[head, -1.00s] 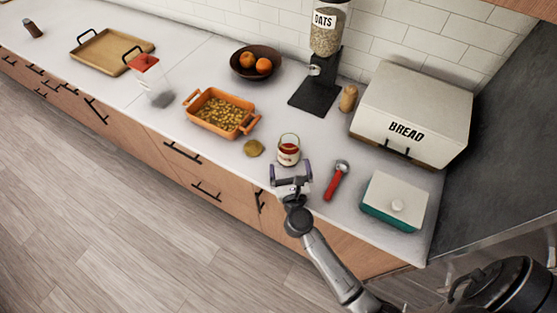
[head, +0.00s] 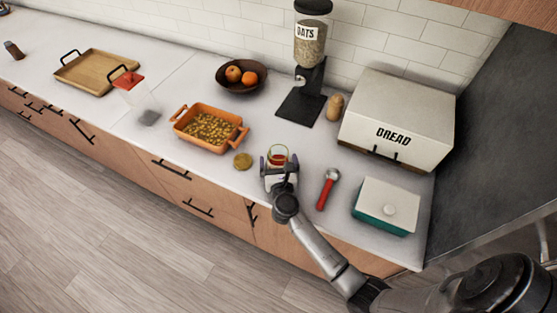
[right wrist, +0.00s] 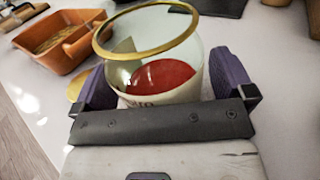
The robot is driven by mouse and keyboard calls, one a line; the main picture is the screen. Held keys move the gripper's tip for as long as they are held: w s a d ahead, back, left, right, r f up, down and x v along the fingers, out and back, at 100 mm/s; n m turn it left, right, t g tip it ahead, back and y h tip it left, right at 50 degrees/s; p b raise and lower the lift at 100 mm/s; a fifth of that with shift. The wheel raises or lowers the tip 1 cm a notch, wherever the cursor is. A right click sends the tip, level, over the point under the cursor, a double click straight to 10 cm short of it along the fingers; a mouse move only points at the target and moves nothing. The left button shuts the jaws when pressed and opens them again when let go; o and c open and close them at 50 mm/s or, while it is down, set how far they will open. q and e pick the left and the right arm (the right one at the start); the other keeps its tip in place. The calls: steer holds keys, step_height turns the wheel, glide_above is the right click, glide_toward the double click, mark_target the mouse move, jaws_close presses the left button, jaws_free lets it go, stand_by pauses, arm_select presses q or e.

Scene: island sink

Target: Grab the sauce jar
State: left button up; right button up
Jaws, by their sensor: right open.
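The sauce jar (head: 278,152) is an open glass jar with a gold rim and red sauce low inside. It stands upright on the white counter, and it also shows large in the right wrist view (right wrist: 150,52). My right gripper (head: 279,164) is open, with one purple-padded finger on each side of the jar. The right wrist view shows the gripper's fingers (right wrist: 165,80) around the jar's body; whether the pads touch the glass is hard to tell. The jar's lower part is hidden behind the gripper. My left gripper is not in view.
A gold lid (head: 242,160) lies just left of the jar. A red-handled utensil (head: 327,189) and a teal box with a white lid (head: 385,205) lie to the right. An orange baking dish (head: 208,130), oats dispenser (head: 305,85) and bread box (head: 398,115) stand behind.

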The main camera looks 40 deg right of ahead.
steer(key=shift+c, duration=0.3)
steer(key=c, duration=1.1)
steer(key=shift+r, duration=0.1)
